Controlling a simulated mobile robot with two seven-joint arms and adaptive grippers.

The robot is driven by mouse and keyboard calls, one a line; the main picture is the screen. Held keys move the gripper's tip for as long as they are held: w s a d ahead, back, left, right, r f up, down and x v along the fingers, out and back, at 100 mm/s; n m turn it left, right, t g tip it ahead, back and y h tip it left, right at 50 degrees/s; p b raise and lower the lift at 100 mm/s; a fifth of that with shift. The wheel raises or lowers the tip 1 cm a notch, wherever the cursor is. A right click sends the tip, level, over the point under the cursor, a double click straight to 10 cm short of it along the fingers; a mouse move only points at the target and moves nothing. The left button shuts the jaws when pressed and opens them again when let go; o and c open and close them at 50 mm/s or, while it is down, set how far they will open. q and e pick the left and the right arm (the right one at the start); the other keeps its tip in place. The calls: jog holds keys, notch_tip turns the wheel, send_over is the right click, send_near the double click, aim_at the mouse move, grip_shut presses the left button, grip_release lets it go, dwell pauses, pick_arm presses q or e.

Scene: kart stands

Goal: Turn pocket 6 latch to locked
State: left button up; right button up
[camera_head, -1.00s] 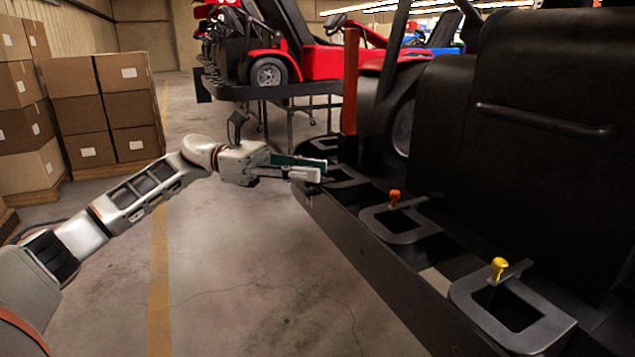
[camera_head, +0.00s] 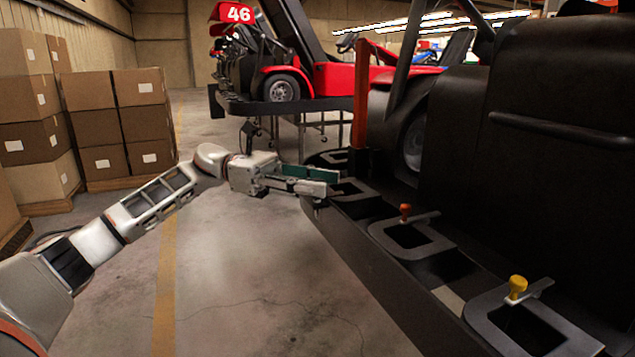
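My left gripper (camera_head: 334,182) is at the third pocket back along the black kart's side rail (camera_head: 375,262). Its fingertips overlap that pocket's frame (camera_head: 362,194). A green pad shows on its far finger; I cannot tell how wide the fingers stand or whether anything is between them. No latch knob shows at that pocket. No pocket numbers are readable, so I cannot tell which is pocket 6. My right gripper is not in view.
A red post (camera_head: 361,95) stands just behind the gripper. The black kart body (camera_head: 550,190) fills the right. A red kart (camera_head: 330,88) sits on a stand at the back. Cardboard boxes (camera_head: 122,125) are stacked at the left. The floor left of the rail is clear.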

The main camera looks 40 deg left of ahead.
pick_arm(q)
jog(key=v, duration=1.2)
dwell(0.5)
